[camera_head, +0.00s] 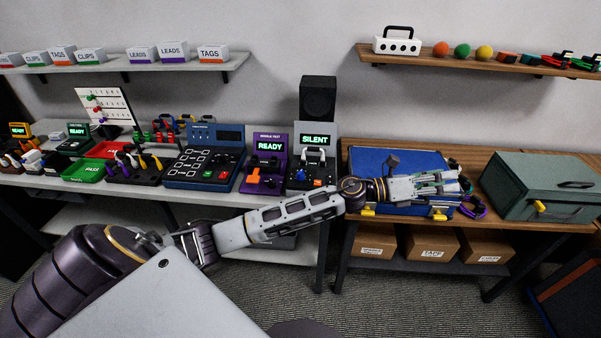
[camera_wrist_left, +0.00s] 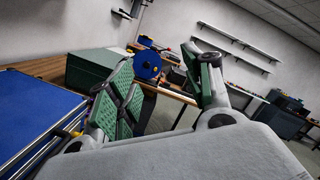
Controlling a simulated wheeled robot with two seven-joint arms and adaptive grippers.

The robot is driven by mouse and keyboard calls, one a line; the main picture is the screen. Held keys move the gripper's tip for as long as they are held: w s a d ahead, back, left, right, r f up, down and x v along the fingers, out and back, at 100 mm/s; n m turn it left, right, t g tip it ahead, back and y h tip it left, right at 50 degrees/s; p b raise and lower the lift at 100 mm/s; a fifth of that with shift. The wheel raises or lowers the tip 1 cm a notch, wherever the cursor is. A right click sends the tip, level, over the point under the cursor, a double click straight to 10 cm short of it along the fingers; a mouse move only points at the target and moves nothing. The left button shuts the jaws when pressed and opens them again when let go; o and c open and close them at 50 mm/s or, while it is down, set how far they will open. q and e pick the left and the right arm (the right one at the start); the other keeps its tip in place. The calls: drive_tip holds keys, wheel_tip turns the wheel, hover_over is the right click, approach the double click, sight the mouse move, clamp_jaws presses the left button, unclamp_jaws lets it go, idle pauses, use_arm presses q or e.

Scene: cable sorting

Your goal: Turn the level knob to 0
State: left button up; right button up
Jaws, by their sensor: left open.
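I cannot make out for sure which control is the level knob. A black unit (camera_head: 312,170) with a lit "SILENT" display (camera_head: 315,139) and small controls stands at the right end of the grey bench, below a black speaker (camera_head: 318,98). My left gripper (camera_head: 455,185) is over the blue case on the wooden bench, to the right of that unit and apart from it. In the left wrist view the left gripper (camera_wrist_left: 162,85) has its green-padded fingers spread, with nothing between them. My right gripper is not in view.
A purple "READY" unit (camera_head: 267,157) and a blue control panel (camera_head: 205,158) stand left of the black unit. My left forearm crosses in front of the benches. The blue case (camera_head: 370,160) and a green box (camera_head: 545,187) occupy the wooden bench. Shelves hang above.

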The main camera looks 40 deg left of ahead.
use_arm(q)
drive_tip(key=f+m+g, duration=0.1)
drive_tip(key=m+g, duration=0.2)
drive_tip(key=m, duration=0.1)
drive_tip(key=m+g+y, duration=0.9)
drive_tip(key=m+y, duration=0.2)
drive_tip(key=y, duration=0.5)
hover_over(301, 171)
wheel_tip(301, 171, down, 4)
drive_tip(key=shift+s+f, duration=0.15)
drive_tip(key=shift+f, duration=0.1)
drive_tip(key=shift+f, duration=0.15)
drive_tip(key=shift+f+p, duration=0.95)
drive_tip(key=shift+f, duration=5.85)
drive_tip(key=shift+c, duration=0.4)
